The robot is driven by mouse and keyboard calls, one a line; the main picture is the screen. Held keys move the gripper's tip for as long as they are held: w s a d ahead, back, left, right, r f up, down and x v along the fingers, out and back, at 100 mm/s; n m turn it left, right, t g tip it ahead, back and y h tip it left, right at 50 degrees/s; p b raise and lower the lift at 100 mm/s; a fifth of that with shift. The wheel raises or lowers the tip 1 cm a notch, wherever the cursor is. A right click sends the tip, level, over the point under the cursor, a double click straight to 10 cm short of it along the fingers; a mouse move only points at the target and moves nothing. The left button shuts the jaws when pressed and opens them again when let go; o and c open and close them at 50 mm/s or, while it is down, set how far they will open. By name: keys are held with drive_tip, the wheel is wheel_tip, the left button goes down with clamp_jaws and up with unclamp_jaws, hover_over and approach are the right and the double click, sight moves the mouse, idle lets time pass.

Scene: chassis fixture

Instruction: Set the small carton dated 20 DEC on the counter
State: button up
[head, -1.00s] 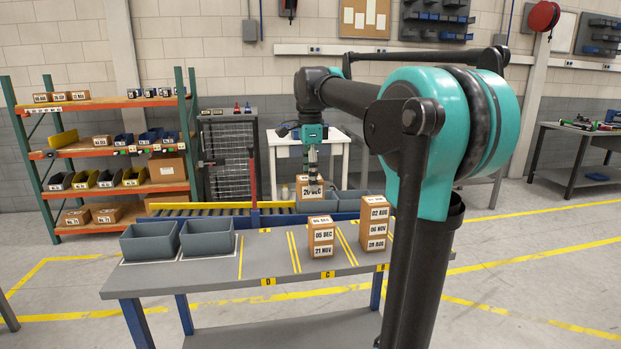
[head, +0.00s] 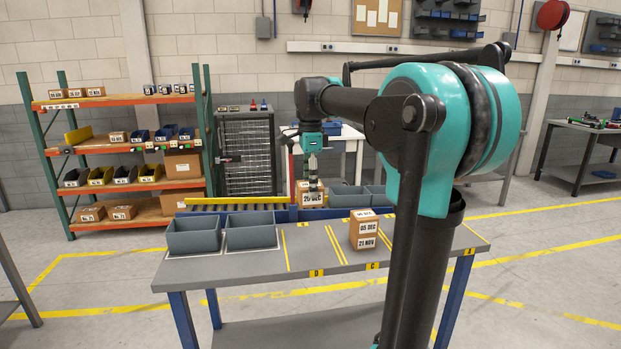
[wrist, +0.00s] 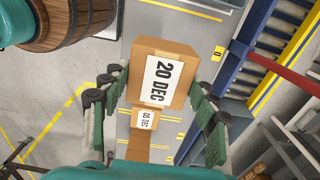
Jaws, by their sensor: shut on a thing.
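My gripper (wrist: 160,108) is shut on a small brown carton (wrist: 166,78), with a finger on each side. Its white label reads 20 DEC in the wrist view. In the head view the held carton (head: 311,196) hangs under my gripper (head: 312,180), at the far side of the grey counter (head: 240,276); I cannot tell its exact height. Two cartons stand stacked on the counter: the upper reads 05 DEC (head: 364,228), the lower 21 NOV (head: 365,243). The 05 DEC carton also shows beyond the held one in the wrist view (wrist: 145,121).
Two grey bins (head: 193,236) stand at the counter's left. Yellow lines and letter tags (head: 317,272) mark the counter. A roller conveyor (head: 235,204) runs behind it. My arm covers the counter's right part. Bare counter lies between the bins and the 05 DEC stack.

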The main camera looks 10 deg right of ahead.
drive_tip(key=shift+f, duration=6.85)
drive_tip(key=shift+f, duration=0.15)
drive_tip(key=shift+f, duration=1.25)
drive_tip(key=o, duration=1.6)
drive_tip(key=shift+r, duration=0.1)
drive_tip(key=shift+r, duration=3.9)
